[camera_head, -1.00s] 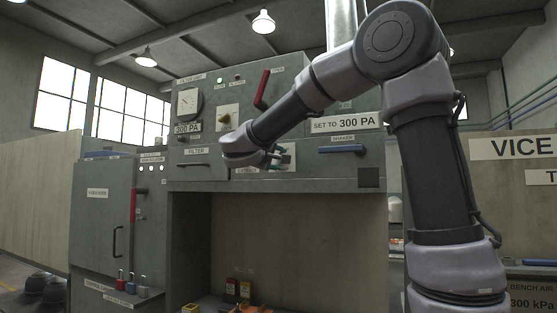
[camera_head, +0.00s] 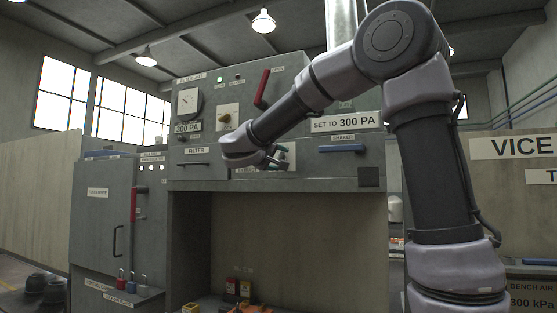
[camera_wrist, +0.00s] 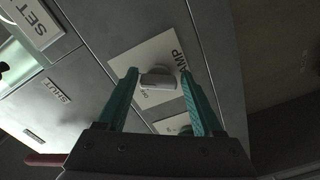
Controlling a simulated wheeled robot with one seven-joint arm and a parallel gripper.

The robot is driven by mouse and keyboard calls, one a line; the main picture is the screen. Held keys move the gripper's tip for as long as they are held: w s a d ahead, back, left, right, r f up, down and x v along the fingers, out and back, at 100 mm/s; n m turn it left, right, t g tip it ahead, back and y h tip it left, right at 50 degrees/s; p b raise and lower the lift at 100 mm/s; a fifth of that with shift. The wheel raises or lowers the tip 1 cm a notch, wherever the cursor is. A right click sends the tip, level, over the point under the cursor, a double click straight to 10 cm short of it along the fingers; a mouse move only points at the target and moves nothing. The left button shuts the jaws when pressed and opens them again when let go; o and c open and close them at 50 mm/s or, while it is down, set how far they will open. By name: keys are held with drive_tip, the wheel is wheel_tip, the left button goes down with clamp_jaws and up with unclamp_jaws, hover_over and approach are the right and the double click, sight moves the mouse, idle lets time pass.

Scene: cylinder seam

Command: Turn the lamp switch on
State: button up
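The lamp switch (camera_wrist: 158,79) is a pale knob on a white plate (camera_wrist: 139,56) lettered "LAMP" in the wrist view. The plate (camera_head: 291,152) shows partly behind my gripper in the head view. My gripper (camera_wrist: 159,74) has two teal fingers, spread apart, with the knob between their tips in the picture. Small gaps show on both sides of the knob, so the fingers do not appear closed on it. I cannot tell how far the tips reach along it. In the head view my gripper (camera_head: 277,159) is at the front of the grey cabinet, and the knob is hidden.
Below is an open bay (camera_head: 290,240). A side cabinet (camera_head: 100,205) with a red handle stands left.

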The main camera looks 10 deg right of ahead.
drive_tip(key=shift+o, duration=0.6)
drive_tip(key=v, duration=1.1)
drive_tip(key=s+d+f+m+g+y, duration=0.3)
drive_tip(key=s+d+f+g, duration=0.55)
drive_tip(key=d+f, duration=0.5)
drive_tip(key=s+f+m+y, duration=0.3)
drive_tip(key=s+y, duration=0.1)
drive_tip(key=s, duration=0.2)
drive_tip(key=s+a+f+m+t+y, duration=0.1)
drive_tip(key=s+f+m+y, duration=0.1)
drive_tip(key=s+y, duration=0.3)
drive_tip(key=shift+s+a+f+m+y, duration=0.3)
drive_tip(key=shift+s+f+m, duration=0.15)
drive_tip(key=shift+f, duration=0.25)
